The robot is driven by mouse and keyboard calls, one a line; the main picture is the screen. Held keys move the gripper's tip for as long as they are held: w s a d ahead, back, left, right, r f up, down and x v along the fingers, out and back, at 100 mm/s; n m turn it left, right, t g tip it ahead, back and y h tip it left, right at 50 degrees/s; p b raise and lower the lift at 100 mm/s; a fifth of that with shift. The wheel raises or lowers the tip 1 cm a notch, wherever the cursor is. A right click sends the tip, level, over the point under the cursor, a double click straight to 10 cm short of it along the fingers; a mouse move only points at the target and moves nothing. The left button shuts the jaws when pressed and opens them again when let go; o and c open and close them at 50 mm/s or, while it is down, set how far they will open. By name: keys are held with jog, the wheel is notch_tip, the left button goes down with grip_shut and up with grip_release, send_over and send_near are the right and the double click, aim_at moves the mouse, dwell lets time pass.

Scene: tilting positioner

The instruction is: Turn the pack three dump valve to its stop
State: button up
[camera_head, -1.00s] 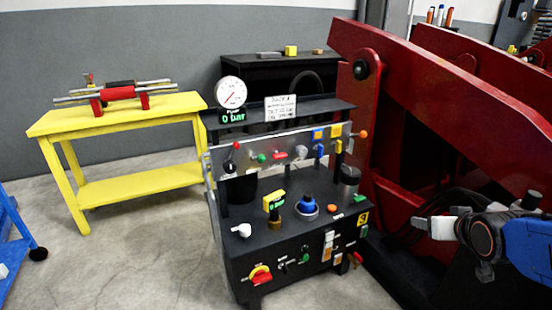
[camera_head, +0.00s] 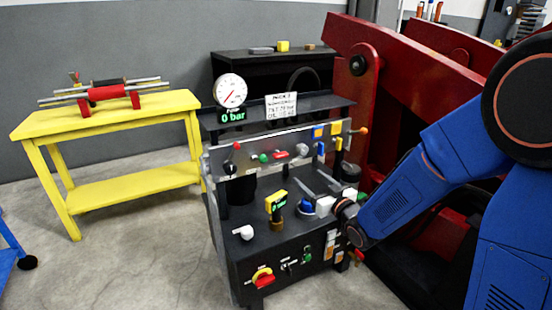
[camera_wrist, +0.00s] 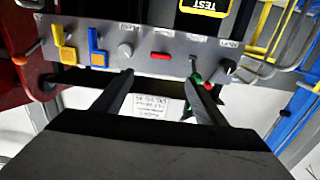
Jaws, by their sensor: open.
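The pack three bench (camera_head: 300,234) is a black control stand with a grey upper panel (camera_head: 250,164). No label legibly names the dump valve, so I cannot tell which control it is. The upper panel carries a red handle (camera_head: 281,154), a white knob (camera_head: 301,150), a blue handle (camera_head: 320,149) and a yellow handle (camera_head: 338,145). My gripper (camera_head: 318,168) is open and empty in front of the panel's right part. In the wrist view, the red handle (camera_wrist: 162,56) appears beyond the gap between my fingers (camera_wrist: 162,78), with the white knob (camera_wrist: 125,50) by one fingertip.
A round gauge (camera_head: 230,91) stands above a 0 bar display (camera_head: 233,116). A yellow and red rotary switch (camera_head: 262,276) is low on the front. A red steel frame (camera_head: 400,70) is close on the right. A yellow table (camera_head: 120,118) stands left, with clear floor between.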

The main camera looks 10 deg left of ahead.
aim_at(282, 156)
jog(key=x, duration=1.7)
jog(key=shift+w+a, duration=0.15)
jog(key=shift+a, duration=0.1)
jog(key=shift+c, duration=0.6)
jog(key=c, duration=0.9)
